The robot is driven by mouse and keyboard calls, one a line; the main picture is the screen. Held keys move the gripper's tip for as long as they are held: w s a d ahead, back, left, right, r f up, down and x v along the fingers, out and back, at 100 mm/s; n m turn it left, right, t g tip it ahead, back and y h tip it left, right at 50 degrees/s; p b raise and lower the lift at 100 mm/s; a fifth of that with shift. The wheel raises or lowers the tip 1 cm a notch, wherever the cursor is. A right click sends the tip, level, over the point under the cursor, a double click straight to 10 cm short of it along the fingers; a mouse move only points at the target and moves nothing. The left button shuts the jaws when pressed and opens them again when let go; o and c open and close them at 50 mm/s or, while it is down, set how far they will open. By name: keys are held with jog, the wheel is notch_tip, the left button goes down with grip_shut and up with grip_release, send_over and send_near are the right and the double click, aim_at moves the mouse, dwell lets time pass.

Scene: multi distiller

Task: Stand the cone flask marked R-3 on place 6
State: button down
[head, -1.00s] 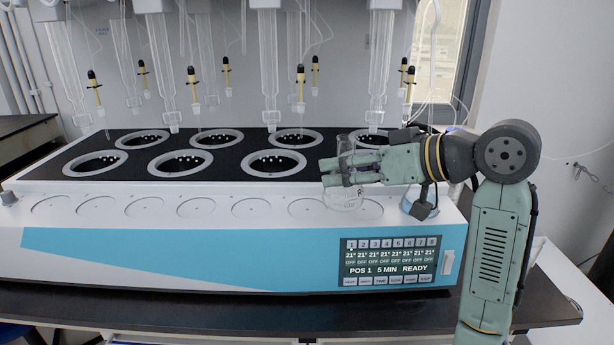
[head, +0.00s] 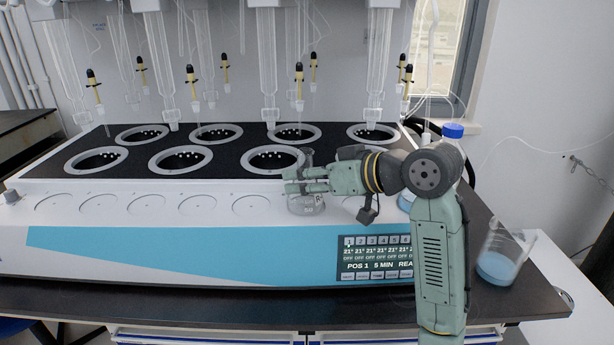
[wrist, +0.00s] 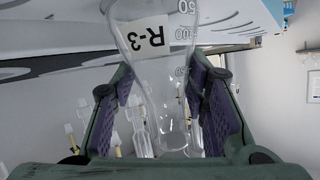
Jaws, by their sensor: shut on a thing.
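The cone flask marked R-3 (head: 308,205) is clear glass and upright, at the front ledge of the distiller. The wrist view shows its R-3 label (wrist: 149,40), upside down in that picture, and its graduations. My gripper (head: 300,180) is shut around the flask's upper part, reaching in from the right; its purple pads (wrist: 212,105) flank the glass in the wrist view. The flask's base is over or on a round place mark, just right of a bare place (head: 251,205). I cannot tell whether it touches the ledge. No place numbers are readable.
Several bare round places (head: 146,205) lie to the left on the white ledge (head: 30,222). Behind are ringed heater wells (head: 180,160) under hanging glass tubes (head: 160,65). At right stand a beaker with blue liquid (head: 497,262) and a blue-capped bottle (head: 453,131), partly behind my arm.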

jog(key=shift+f, duration=0.15)
jog(key=c, duration=0.9)
grip_release()
jog(key=shift+c, duration=0.2)
jog(key=b+v, duration=0.2)
jog(key=v, duration=1)
jog(key=shift+b, duration=0.3)
jog(key=shift+s, duration=0.1)
